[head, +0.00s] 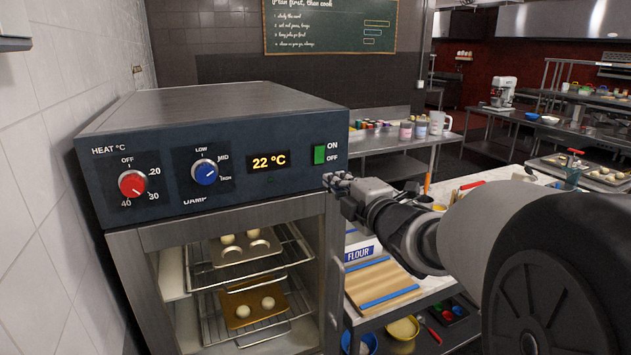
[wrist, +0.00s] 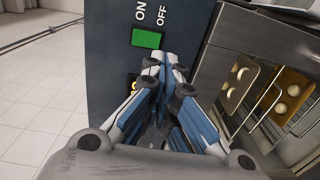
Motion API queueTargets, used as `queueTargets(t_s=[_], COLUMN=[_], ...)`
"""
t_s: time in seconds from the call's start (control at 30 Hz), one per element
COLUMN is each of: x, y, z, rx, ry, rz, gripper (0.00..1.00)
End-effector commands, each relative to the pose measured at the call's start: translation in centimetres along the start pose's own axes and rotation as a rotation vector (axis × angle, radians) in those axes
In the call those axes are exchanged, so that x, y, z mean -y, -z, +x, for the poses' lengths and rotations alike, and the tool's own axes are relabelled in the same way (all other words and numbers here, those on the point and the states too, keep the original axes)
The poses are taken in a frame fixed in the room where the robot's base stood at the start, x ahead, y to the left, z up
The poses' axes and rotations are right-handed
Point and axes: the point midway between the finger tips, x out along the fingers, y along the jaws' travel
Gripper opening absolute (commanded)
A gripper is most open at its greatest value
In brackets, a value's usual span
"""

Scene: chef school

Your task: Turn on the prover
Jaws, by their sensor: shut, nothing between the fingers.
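The prover is a steel cabinet with a dark blue control panel (head: 225,185). A green rocker switch (head: 319,154) sits at the panel's right end, with ON printed above OFF beside it. I cannot tell which side of the switch is pressed. The display (head: 268,162) is lit and reads 22 °C. My gripper (head: 333,180) is shut and empty, just below the switch and near the panel. In the wrist view, my fingertips (wrist: 164,65) are close to the green switch (wrist: 146,38), on its OFF-label side. I cannot tell whether they touch the panel.
A red heat knob (head: 132,184) and a blue damp knob (head: 205,172) are left of the display. Trays with dough balls (head: 252,304) stand on racks inside the prover below. White tiled wall (head: 45,150) on the left.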

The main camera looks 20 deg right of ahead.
Motion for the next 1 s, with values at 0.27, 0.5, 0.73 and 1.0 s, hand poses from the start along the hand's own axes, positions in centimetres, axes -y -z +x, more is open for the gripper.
queueTargets(t_s=[0.27, 0.5, 0.73, 1.0], x=[0.8, 1.1, 1.1, 2.4], y=[-0.1, 0.0, 0.0, 2.6], z=[-5.5, -7.1, -7.2, -5.7], rx=[0.001, -0.002, -0.002, 0.011], ry=[-0.001, 0.000, 0.000, 0.033], rz=[-0.002, -0.001, -0.001, 0.142], gripper=[0.00, 0.00, 0.00, 0.00])
